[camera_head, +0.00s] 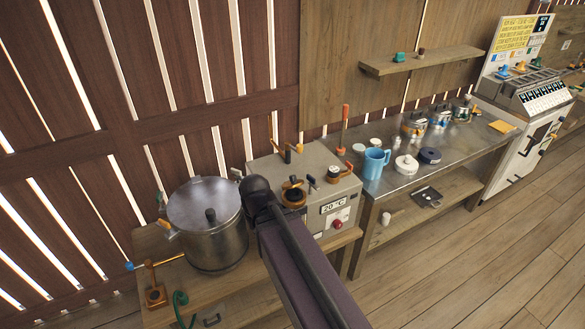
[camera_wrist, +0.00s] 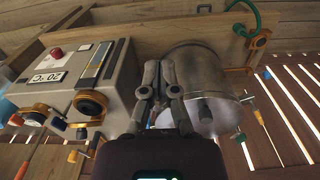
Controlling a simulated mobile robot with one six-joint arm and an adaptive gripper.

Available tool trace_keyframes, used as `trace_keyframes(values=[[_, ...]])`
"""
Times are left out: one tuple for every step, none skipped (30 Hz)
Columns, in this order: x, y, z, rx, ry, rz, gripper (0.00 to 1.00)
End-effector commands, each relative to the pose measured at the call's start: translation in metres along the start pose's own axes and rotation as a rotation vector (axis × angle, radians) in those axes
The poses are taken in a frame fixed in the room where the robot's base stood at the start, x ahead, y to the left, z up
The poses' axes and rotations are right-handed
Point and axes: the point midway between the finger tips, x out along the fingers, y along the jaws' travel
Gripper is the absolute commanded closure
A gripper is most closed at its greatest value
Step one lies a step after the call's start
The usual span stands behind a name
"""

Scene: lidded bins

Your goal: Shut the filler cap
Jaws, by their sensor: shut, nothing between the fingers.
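A grey machine box (camera_head: 318,160) with a 20 °C display stands on the low wooden bench. Its top carries a black round fitting with a copper-coloured ring (camera_head: 293,193) and a second round fitting (camera_head: 336,173) farther right. I cannot tell for sure which is the filler cap, or whether it is open. In the wrist view the box appears upside down at left, with the nearer black fitting (camera_wrist: 90,103) facing me. My gripper (camera_wrist: 160,78) is shut and empty, between the box and the steel pot, apart from both fittings. My arm hides part of the box's left side in the head view.
The large steel pot (camera_head: 207,225) with a lid stands close left of the box. Orange levers (camera_head: 287,152) rise from the box's back. A copper tap stand (camera_head: 155,290) is at front left. A metal table (camera_head: 450,150) with a blue mug (camera_head: 375,163) is at right.

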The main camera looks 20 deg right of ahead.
Motion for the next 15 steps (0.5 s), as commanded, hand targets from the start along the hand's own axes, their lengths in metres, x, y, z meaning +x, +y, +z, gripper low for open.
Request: trace_keyframes(values=[[0.000, 0.000, 0.000, 0.000, 0.000, 0.000, 1.00], [0.000, 0.000, 0.000, 0.000, 0.000, 0.000, 1.00], [0.000, 0.000, 0.000, 0.000, 0.000, 0.000, 1.00], [0.000, 0.000, 0.000, 0.000, 0.000, 0.000, 1.00], [0.000, 0.000, 0.000, 0.000, 0.000, 0.000, 1.00], [0.000, 0.000, 0.000, 0.000, 0.000, 0.000, 1.00], [0.000, 0.000, 0.000, 0.000, 0.000, 0.000, 1.00], [0.000, 0.000, 0.000, 0.000, 0.000, 0.000, 1.00], [0.000, 0.000, 0.000, 0.000, 0.000, 0.000, 1.00], [0.000, 0.000, -0.001, 0.000, 0.000, 0.000, 1.00], [-0.001, 0.001, -0.002, 0.000, 0.001, 0.000, 1.00], [-0.002, 0.002, -0.004, 0.000, 0.002, -0.001, 1.00], [-0.003, 0.003, -0.007, 0.000, 0.004, -0.001, 1.00], [-0.005, 0.005, -0.011, 0.000, 0.006, -0.002, 1.00], [-0.007, 0.007, -0.017, -0.001, 0.010, -0.003, 1.00]])
